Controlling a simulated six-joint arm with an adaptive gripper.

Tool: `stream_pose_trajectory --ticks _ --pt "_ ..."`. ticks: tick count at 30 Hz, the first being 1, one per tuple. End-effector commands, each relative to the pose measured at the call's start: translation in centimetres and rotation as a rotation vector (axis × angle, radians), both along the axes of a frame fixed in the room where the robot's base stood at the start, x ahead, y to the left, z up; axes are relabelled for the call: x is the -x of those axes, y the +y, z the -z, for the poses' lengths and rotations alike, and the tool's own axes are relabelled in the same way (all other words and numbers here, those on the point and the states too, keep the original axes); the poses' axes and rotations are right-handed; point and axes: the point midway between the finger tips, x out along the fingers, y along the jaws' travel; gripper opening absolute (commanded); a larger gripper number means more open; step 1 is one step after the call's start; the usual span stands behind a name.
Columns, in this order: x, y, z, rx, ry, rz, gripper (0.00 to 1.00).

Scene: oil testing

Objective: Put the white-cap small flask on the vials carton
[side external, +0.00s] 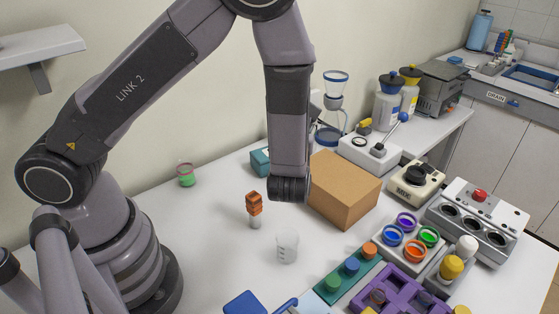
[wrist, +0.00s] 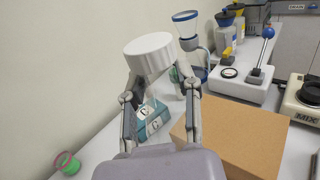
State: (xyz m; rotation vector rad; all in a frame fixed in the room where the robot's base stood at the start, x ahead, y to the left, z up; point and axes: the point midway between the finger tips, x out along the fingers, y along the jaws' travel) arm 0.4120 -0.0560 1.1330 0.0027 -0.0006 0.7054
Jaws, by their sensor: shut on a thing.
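The white-cap small flask shows in the wrist view as a broad white cap (wrist: 148,54) between the fingertips. Its body below the cap is mostly hidden or too clear to make out. My gripper (wrist: 157,74) is shut on it and holds it up in the air. A teal box with white labels (wrist: 152,128) lies beyond and below the fingers, and shows partly behind my arm in the side view (side external: 260,161). A plain brown cardboard box (wrist: 240,133) stands to its right, also in the side view (side external: 345,188). No readable print tells which is the vials carton. My arm hides the gripper in the side view.
A small glass with green liquid (side external: 186,175) stands to the left. An orange-brown topped vial (side external: 254,208) and a clear beaker (side external: 287,247) stand in front. A glass funnel apparatus (side external: 333,105) rises behind the cardboard box. Racks and devices crowd the right.

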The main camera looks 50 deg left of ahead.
Motion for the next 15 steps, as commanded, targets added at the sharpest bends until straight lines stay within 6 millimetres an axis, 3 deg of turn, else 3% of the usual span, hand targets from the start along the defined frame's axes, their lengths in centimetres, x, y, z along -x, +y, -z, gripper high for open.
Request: stream_pose_trajectory --ticks 8,15 --pt "-7.3 -0.8 3.4 0.001 -0.003 -0.005 0.0" --pt "-10.5 -1.2 7.6 0.0 0.0 -0.003 0.0"
